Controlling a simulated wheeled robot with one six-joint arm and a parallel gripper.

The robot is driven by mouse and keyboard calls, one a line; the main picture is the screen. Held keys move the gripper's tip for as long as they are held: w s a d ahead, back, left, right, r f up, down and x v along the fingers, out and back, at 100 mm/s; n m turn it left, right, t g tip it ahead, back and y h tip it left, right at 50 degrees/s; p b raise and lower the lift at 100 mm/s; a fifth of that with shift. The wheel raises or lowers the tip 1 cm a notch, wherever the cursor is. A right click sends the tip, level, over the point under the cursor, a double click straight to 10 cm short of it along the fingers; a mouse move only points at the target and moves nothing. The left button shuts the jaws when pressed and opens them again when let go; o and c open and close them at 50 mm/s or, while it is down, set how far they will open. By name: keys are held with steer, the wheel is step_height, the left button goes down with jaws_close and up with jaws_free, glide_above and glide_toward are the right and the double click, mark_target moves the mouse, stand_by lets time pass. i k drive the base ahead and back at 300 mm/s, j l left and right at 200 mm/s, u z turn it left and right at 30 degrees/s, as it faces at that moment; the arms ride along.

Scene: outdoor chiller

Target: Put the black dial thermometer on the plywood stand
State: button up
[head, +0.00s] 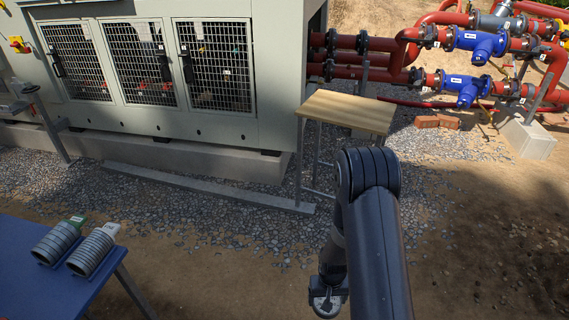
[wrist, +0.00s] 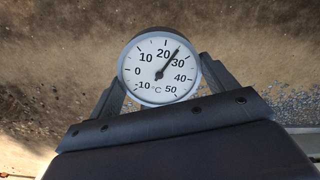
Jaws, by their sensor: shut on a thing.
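The black dial thermometer (wrist: 159,68) shows in the wrist view, with a white round face, a pale rim and a dark needle between 20 and 30. My gripper (wrist: 163,85) is shut on it, with one dark finger on each side. The plywood stand (head: 350,110) shows in the head view, right of centre beyond my arm. Its pale wooden top is bare and rests on thin metal legs.
A large grey chiller (head: 218,129) with mesh doors stands behind, left of the stand. Red pipes (head: 395,75) with blue fittings run at the back right. A blue table (head: 35,285) with two grey ribbed things (head: 92,250) is at the lower left. Gravel and dirt lie between.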

mark_target(350, 103)
steer(key=i+u, duration=0.2)
steer(key=i, duration=1.25)
